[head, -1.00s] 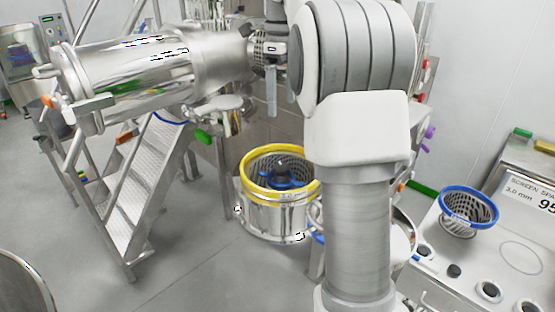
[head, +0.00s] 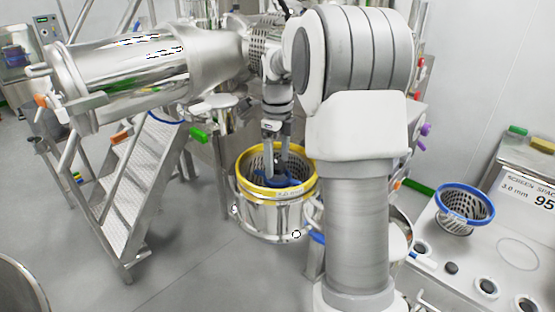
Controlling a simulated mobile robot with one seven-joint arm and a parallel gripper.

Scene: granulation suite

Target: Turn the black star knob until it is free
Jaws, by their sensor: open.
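The black star knob (head: 277,160) sits at the centre of the blue hub (head: 280,184) inside a round steel drum with a yellow rim (head: 248,181). It is small and dark and partly hidden by my fingers. My gripper (head: 277,153) points straight down over the drum. Its two fingers are apart, one on the left and one on the right of the knob. I cannot tell whether either finger touches it.
A large shiny steel cylinder (head: 140,75) lies level at upper left, above metal steps (head: 130,185). A bench (head: 480,255) at right carries a blue-rimmed basket screen (head: 466,209).

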